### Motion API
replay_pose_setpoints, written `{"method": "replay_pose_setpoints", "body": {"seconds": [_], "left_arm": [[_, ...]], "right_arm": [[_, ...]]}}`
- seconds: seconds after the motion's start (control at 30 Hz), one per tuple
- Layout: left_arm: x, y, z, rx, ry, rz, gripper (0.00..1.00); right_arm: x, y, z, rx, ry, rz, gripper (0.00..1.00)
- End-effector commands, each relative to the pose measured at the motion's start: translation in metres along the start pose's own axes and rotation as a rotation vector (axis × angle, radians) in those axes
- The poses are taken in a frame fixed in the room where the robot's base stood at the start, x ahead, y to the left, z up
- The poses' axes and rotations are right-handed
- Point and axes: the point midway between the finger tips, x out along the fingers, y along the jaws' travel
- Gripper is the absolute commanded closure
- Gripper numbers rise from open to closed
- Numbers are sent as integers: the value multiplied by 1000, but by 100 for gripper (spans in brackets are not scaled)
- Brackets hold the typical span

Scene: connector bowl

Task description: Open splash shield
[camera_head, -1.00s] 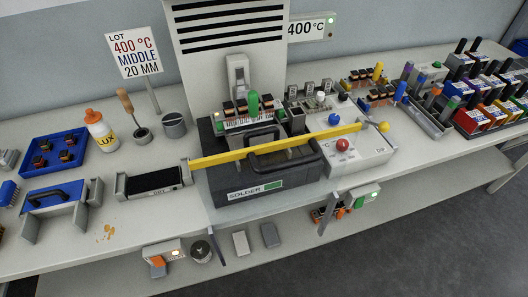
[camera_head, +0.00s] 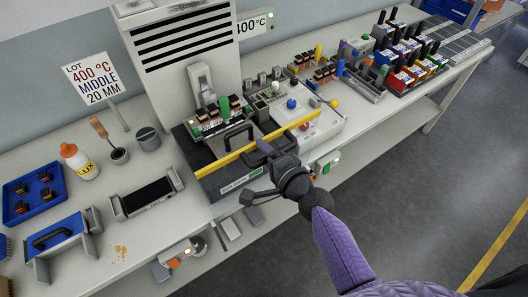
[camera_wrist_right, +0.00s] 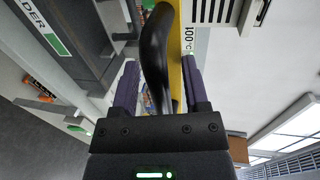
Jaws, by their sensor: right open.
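The splash shield appears to be the part with the yellow bar (camera_head: 224,160) along its edge, across the front of the dark solder unit (camera_head: 215,184). The bar slants up to the right. My right gripper (camera_head: 266,148) reaches in from the lower right to the front of this bar. In the right wrist view, a curved black handle (camera_wrist_right: 155,50) runs between the two purple fingers of my right gripper (camera_wrist_right: 160,85). The fingers are open, with a gap on both sides of the handle. The yellow bar (camera_wrist_right: 175,70) shows behind the handle. My left gripper is out of view.
A second black handle (camera_head: 238,134) stands behind the bar. A white control box (camera_head: 318,122) with coloured knobs is at the right of the unit. A black-topped stand (camera_head: 147,195) is at the left. Below the bench are a lower shelf and small boxes (camera_head: 231,228).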

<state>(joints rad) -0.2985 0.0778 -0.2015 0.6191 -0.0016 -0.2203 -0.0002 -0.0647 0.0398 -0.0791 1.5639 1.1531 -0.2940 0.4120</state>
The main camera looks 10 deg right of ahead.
Motion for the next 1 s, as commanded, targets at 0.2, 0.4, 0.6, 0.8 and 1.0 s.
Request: {"method": "replay_pose_setpoints", "body": {"seconds": [0.2,0.4,0.6,0.8,1.0], "left_arm": [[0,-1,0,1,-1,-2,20],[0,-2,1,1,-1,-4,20],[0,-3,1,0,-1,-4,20],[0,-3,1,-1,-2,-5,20],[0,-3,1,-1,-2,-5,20]], "right_arm": [[4,0,0,-2,0,1,42],[4,0,0,-2,0,0,61],[4,0,0,-2,0,1,100],[4,0,0,-2,0,2,100],[4,1,0,-2,0,3,100]]}}
